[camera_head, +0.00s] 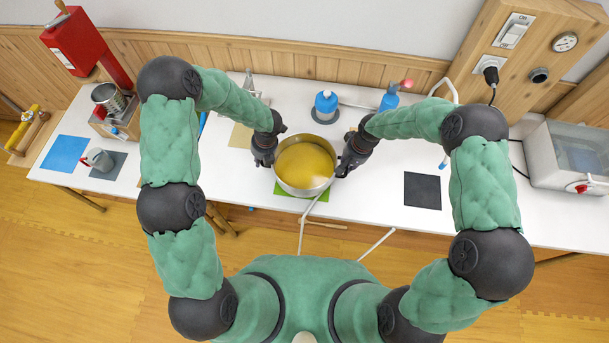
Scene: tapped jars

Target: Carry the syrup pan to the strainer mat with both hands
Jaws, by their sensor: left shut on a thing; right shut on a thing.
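The syrup pan (306,166) is a round metal pan filled with yellow syrup, near the middle of the white table. My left gripper (267,158) is shut on its left side, and my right gripper (344,166) is shut on its right side. The pan looks level. A green mat (318,195) shows at its front edge, mostly hidden by the pan. I cannot tell whether the pan rests on it or hangs just above. Which mat is the strainer mat is not clear; tan (241,138) and black (422,190) mats also lie on the table.
A mug (98,160) and a blue mat (65,153) are at left.

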